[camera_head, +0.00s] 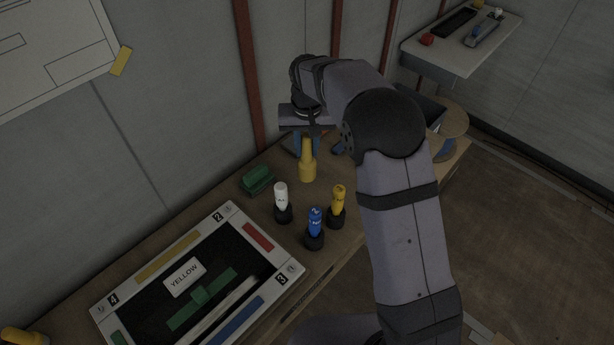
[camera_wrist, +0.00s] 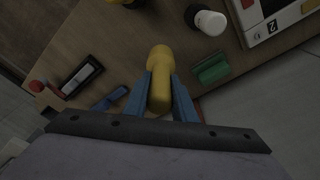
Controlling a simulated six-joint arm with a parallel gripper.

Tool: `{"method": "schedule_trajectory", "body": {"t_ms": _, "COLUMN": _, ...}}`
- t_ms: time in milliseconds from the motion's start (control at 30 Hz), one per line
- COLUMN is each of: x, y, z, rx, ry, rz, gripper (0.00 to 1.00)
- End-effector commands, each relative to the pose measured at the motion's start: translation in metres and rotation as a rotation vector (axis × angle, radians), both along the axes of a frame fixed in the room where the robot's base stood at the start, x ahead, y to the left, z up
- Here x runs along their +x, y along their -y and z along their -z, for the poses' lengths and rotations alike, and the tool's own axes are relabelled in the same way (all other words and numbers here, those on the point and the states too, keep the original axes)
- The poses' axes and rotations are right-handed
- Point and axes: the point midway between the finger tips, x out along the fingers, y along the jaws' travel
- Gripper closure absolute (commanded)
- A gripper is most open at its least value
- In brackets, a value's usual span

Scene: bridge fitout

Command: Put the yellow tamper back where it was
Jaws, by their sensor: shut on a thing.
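The yellow tamper (camera_head: 307,167) is upright, with a wide lower end and a narrower handle. It is over the wooden bench behind the standing pens. My gripper (camera_head: 307,143) has its blue fingers closed around the tamper's handle from above. In the wrist view the tamper (camera_wrist: 159,62) points away between the two blue fingers (camera_wrist: 159,85). I cannot tell whether its base touches the bench. No marked place for the tamper can be made out under it.
A green block (camera_head: 257,180) lies left of the tamper. White (camera_head: 281,197), blue (camera_head: 315,224) and yellow (camera_head: 338,202) pens stand in black bases in front. A framed board (camera_head: 285,277) with a YELLOW card (camera_head: 184,278) fills the near left. A shelf (camera_head: 470,45) is at back right.

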Motion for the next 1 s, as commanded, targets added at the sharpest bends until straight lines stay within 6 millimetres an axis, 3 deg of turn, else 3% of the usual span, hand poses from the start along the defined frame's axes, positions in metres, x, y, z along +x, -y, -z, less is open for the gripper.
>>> {"method": "schedule_trajectory", "body": {"t_ms": 300, "x": 0.0, "y": 0.0, "z": 0.039, "rx": -0.001, "ry": 0.0, "rz": 0.0, "gripper": 1.0}}
{"method": "schedule_trajectory", "body": {"t_ms": 567, "x": 0.0, "y": 0.001, "z": 0.047, "rx": -0.001, "ry": 0.0, "rz": 0.0, "gripper": 1.0}}
{"method": "schedule_trajectory", "body": {"t_ms": 833, "x": 0.0, "y": 0.001, "z": 0.076, "rx": -0.001, "ry": 0.0, "rz": -0.001, "gripper": 1.0}}
{"method": "schedule_trajectory", "body": {"t_ms": 1000, "x": 0.0, "y": 0.0, "z": 0.081, "rx": 0.0, "ry": 0.003, "rz": 0.0, "gripper": 1.0}}
